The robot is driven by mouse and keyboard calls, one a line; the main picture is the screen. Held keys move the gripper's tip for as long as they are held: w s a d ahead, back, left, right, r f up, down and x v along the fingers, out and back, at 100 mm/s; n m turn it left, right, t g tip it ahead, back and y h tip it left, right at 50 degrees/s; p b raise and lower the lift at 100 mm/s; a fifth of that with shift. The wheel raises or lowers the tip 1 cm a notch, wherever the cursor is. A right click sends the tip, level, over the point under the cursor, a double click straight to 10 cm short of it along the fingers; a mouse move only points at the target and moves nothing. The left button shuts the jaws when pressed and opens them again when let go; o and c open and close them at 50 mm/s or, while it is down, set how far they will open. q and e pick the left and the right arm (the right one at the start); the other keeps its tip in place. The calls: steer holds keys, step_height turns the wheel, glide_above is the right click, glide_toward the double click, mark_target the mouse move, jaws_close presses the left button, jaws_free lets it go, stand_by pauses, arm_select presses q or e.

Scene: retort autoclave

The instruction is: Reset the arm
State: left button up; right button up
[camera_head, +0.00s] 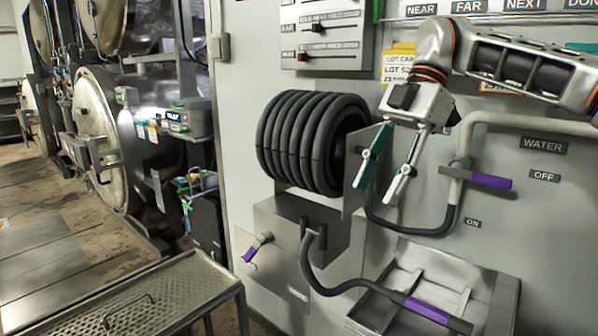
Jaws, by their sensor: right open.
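My right arm comes in from the upper right. Its gripper (376,194) points down, open and empty, in front of the grey wall panel. One finger shows a teal face. The jaws hang just right of the coiled black hose (300,142), near its bracket; whether they touch the bracket I cannot tell. A water valve with a purple lever (490,181) is right of the gripper, its lever roughly level, near the OFF label. The hose's purple-gripped nozzle (425,309) lies over the metal sink (392,268) below. My left gripper is not in view.
A slider panel (326,38) and a yellow lot card (396,62) are on the wall above. A small purple-handled valve (250,254) is lower left. A perforated metal table (170,292) stands front left. Round autoclave doors (98,135) are farther back, with open floor before them.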

steer(key=s+a+f+n+g+y, duration=0.1)
steer(key=s+a+f+n+y, duration=0.2)
steer(key=a+f, duration=0.4)
steer(key=s+a+f+n+g+y, duration=0.15)
steer(key=a+f+y, duration=0.35)
steer(key=a, duration=0.5)
steer(key=s+a+f+n+g+y, duration=0.2)
steer(key=s+a+f+y, duration=0.25)
steer(key=a, duration=0.35)
steer(key=w+d+f+m+t+h, duration=0.35)
steer(key=d+f+m+t, duration=0.35)
steer(key=f+m+t, duration=0.45)
steer(key=w+d+f+m+t+h, duration=0.35)
steer(key=d+f+m+t, duration=0.35)
steer(key=f+m+t, duration=0.4)
steer(key=s+d+f+m+g+h, duration=0.2)
steer(key=s+d+f+h, duration=0.2)
steer(key=s+d+f, duration=0.5)
steer(key=s+d+f+m+g+h, duration=0.2)
steer(key=s+d+f, duration=0.8)
steer(key=f, duration=0.5)
steer(key=shift+s+d+g+h, duration=0.35)
steer(key=shift+g+h, duration=0.15)
steer(key=shift+h, duration=0.75)
